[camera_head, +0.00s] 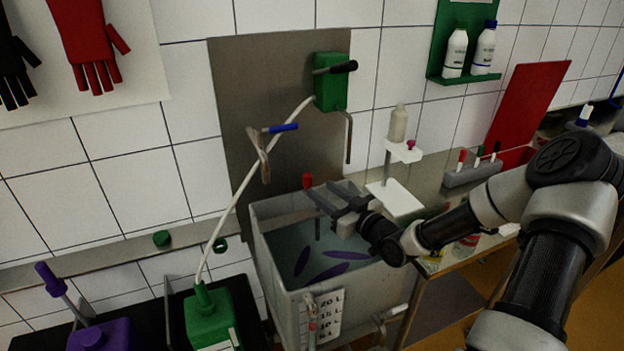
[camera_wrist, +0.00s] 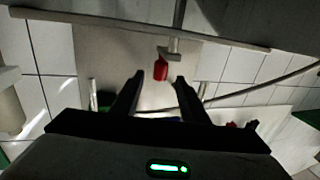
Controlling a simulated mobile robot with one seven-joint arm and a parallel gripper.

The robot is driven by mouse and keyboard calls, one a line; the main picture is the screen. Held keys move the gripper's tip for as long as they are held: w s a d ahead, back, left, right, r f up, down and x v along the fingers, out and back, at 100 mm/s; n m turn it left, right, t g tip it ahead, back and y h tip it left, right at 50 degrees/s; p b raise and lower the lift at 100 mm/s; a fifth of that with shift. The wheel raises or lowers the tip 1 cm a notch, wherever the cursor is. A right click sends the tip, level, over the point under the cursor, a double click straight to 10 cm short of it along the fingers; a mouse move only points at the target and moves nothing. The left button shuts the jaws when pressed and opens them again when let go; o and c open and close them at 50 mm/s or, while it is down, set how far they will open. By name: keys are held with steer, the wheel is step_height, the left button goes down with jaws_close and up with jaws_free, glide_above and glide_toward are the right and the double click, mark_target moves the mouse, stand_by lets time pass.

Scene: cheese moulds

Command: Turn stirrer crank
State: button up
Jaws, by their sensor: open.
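The stirrer crank has a red handle (camera_head: 307,181) that stands upright above the vat's left part, with a thin shaft going down into the vat. My gripper (camera_head: 325,198) is over the vat and points left at the crank. In the wrist view my gripper (camera_wrist: 159,80) is open, with its two dark fingers apart and nothing between them. The red handle (camera_wrist: 160,70) shows in line with the gap, at or just past the fingertips. The grey crank arm (camera_wrist: 168,52) joins it. I cannot tell whether a finger touches the handle.
The grey vat (camera_head: 275,290) holds liquid with several purple shapes. A green box (camera_head: 330,85) with a black lever and bent pipe hangs on the panel behind. A blue-handled valve (camera_head: 283,128) and pale hose are left of it. A white stand (camera_head: 398,198) is right.

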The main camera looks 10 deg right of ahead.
mark_target(311, 181)
steer(key=shift+w+a+r, duration=0.15)
steer(key=shift+w+a, duration=0.1)
steer(key=shift+w, duration=0.1)
steer(key=x, duration=0.6)
steer(key=shift+w+a, duration=0.1)
steer(key=shift+w, duration=0.15)
jaws_close()
